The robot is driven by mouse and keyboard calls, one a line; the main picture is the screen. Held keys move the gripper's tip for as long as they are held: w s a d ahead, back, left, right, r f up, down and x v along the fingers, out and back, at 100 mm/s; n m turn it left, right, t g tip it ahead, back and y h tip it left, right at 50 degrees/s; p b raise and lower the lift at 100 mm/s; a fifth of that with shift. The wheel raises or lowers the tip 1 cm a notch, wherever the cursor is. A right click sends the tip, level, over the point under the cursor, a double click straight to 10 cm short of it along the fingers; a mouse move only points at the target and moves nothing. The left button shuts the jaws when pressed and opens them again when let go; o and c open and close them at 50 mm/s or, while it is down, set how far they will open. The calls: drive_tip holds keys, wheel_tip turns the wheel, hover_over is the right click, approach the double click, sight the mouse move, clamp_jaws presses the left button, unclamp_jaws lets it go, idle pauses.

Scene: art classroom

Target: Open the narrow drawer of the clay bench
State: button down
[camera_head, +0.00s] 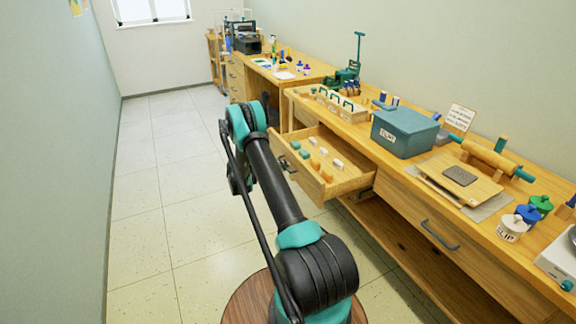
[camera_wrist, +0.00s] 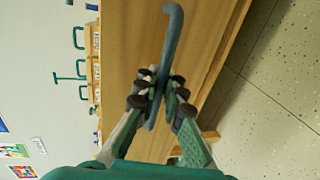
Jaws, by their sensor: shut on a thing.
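The narrow drawer (camera_head: 313,190) of the wooden clay bench (camera_head: 398,188) stands pulled out at the bench's left end. Small green, white and orange pieces lie inside it. Its dark handle (camera_head: 288,164) shows on the front panel, beside my arm. In the wrist view a grey bar handle (camera_wrist: 172,38) runs along a wooden drawer front (camera_wrist: 212,50). My gripper (camera_wrist: 158,92) is shut on this handle, with fingers on both sides of it. In the head view the fingers are hidden behind my arm.
A wide drawer (camera_head: 397,204) with a dark handle (camera_head: 440,236) is shut to the right. A blue-grey box (camera_head: 404,134), a rolling pin (camera_head: 488,158) and small jars stand on the bench top. Tiled floor (camera_head: 150,190) is clear to the left.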

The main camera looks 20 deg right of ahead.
drive_tip(key=c, duration=1.6)
unclamp_jaws()
drive_tip(key=shift+a, duration=0.1)
drive_tip(key=v, duration=1.1)
drive_tip(key=shift+a, duration=0.45)
drive_tip(key=shift+s, duration=0.1)
